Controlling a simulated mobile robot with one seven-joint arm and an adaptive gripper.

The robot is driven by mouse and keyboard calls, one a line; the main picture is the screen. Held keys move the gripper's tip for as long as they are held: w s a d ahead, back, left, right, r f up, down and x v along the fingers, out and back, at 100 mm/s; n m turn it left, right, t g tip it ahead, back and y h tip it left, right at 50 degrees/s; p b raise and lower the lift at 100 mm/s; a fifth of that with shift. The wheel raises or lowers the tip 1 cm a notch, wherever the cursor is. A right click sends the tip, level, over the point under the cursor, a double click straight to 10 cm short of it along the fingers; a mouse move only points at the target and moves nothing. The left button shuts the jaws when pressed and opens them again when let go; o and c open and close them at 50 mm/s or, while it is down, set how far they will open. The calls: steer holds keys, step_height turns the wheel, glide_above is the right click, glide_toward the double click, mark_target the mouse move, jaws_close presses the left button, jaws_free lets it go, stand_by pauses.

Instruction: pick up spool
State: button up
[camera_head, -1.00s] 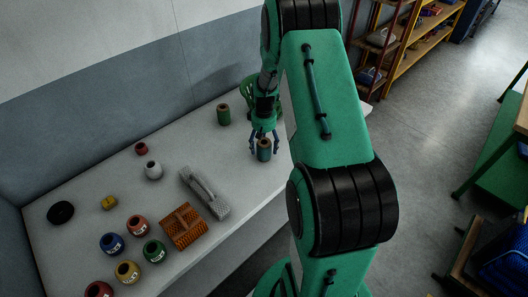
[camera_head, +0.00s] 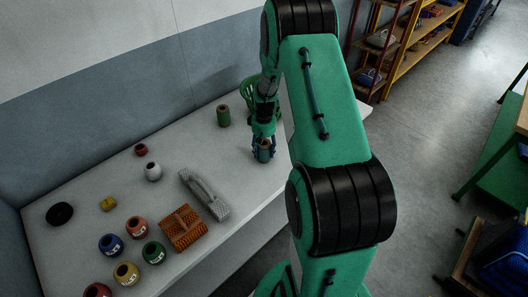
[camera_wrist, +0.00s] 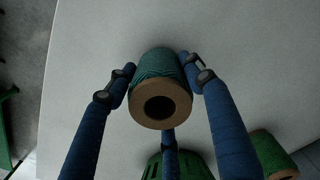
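A spool (camera_head: 264,153) wound with teal twine, with a brown core, stands upright near the table's front edge. In the wrist view I look down on the holed brown end of the spool (camera_wrist: 157,82). My gripper (camera_head: 263,143) is over it, with its blue fingers reaching down around it. In the wrist view two fingertips of my gripper (camera_wrist: 158,72) lie close against the left and right sides of the spool. A third finger comes up from below and is partly hidden behind the spool's end. I cannot tell if the fingers press on it.
A green spool (camera_head: 223,116) stands behind to the left, and a green basket (camera_head: 248,92) stands behind my gripper. A grey net bundle (camera_head: 205,194), an orange net bundle (camera_head: 183,227) and several coloured pots lie to the left on the white table (camera_head: 236,188).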

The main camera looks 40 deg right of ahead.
mark_target(264, 144)
steer(key=c, duration=0.4)
steer(key=shift+o, duration=0.2)
steer(key=shift+r, duration=0.1)
steer(key=shift+r, duration=0.5)
steer(key=r, duration=0.1)
steer(key=r+p, duration=0.1)
steer(key=shift+s+a+r, duration=0.2)
steer(key=shift+s+r, duration=0.1)
steer(key=s+a+p, duration=0.1)
steer(key=s+a, duration=0.3)
steer(key=s, duration=0.2)
steer(key=s+a+r+p, duration=0.1)
steer(key=s+a, duration=0.3)
steer(key=s, duration=0.2)
steer(key=shift+s+a+p, duration=0.15)
steer(key=shift+s+p, duration=0.15)
steer(key=shift+s, duration=0.1)
steer(key=shift+r, duration=0.1)
steer(key=shift+w, duration=0.1)
